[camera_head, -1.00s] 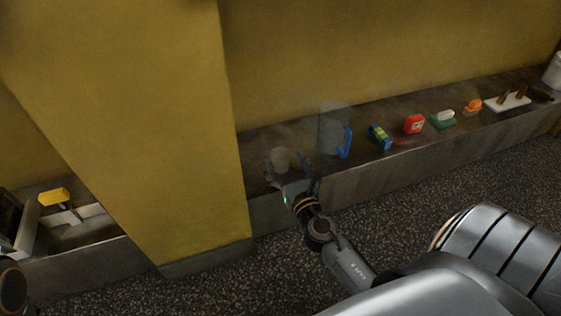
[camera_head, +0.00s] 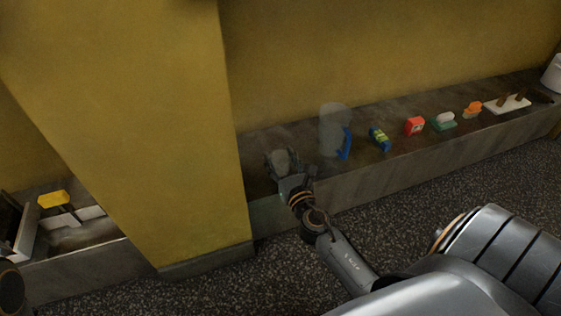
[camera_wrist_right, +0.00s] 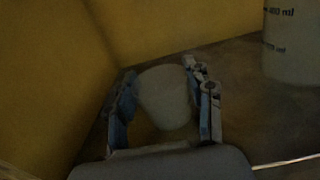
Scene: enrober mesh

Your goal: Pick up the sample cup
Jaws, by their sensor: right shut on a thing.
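The sample cup (camera_head: 281,158) is a small pale, plain cup on the dark ledge, close to the yellow pillar. My right gripper (camera_head: 288,168) is shut on it, with one finger on either side. In the right wrist view the whitish cup (camera_wrist_right: 166,97) sits between the two fingers of my right gripper (camera_wrist_right: 164,100). The cup looks roughly upright. Whether its base touches the ledge is hard to tell. My left gripper is not in view.
A clear jug (camera_head: 333,128) with a blue handle stands just right of the cup. Further right along the ledge (camera_head: 360,168) are a blue-green item (camera_head: 379,139), a red box (camera_head: 414,126), a green-and-white brush (camera_head: 443,121) and an orange item (camera_head: 473,110). The yellow pillar (camera_head: 130,120) blocks the left.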

